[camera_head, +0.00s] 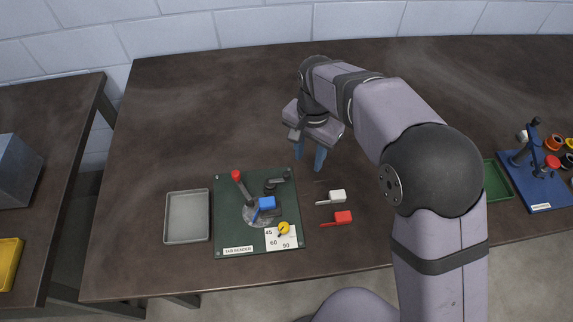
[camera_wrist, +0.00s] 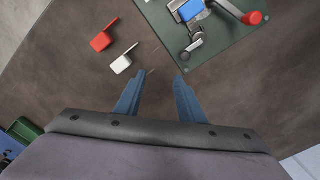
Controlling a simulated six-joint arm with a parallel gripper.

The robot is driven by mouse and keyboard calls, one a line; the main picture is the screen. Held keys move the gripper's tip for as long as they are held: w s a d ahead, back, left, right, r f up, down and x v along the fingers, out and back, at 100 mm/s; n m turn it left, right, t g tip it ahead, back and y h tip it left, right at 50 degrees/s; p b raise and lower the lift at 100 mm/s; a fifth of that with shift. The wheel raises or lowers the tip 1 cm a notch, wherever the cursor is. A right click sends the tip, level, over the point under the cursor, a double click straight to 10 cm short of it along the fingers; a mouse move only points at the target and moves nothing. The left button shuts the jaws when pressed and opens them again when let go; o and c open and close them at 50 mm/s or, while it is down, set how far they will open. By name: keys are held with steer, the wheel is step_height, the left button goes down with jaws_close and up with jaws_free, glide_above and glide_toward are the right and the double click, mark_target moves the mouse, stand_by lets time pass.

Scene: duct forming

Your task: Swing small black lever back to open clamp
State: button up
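The tab bender (camera_head: 228,220) is a dark green board on the table, and its corner shows in the wrist view (camera_wrist: 225,50). The small black lever (camera_head: 277,183) is at the board's upper right and points right; in the wrist view a dark clamp part (camera_wrist: 194,45) shows near the board edge. A blue block (camera_head: 267,202) is just below it, also in the wrist view (camera_wrist: 192,10). The long red-knobbed lever (camera_head: 241,186) stands to the left. My gripper (camera_head: 309,163) is open and empty, above and right of the board, with its fingers apart in the wrist view (camera_wrist: 159,77).
A white tab piece (camera_head: 337,197) and a red one (camera_head: 343,217) lie right of the board. A grey tray (camera_head: 187,240) stands left. A yellow knob (camera_head: 283,228) sits by the angle plate. A green tray (camera_head: 495,185) and blue-based fixture (camera_head: 540,190) are far right. The table behind the board is clear.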

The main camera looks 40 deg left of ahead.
glide_above(286, 174)
steer(key=shift+f, duration=0.1)
steer(key=shift+f+p, duration=1.5)
steer(key=shift+f, duration=2.15)
jaws_close()
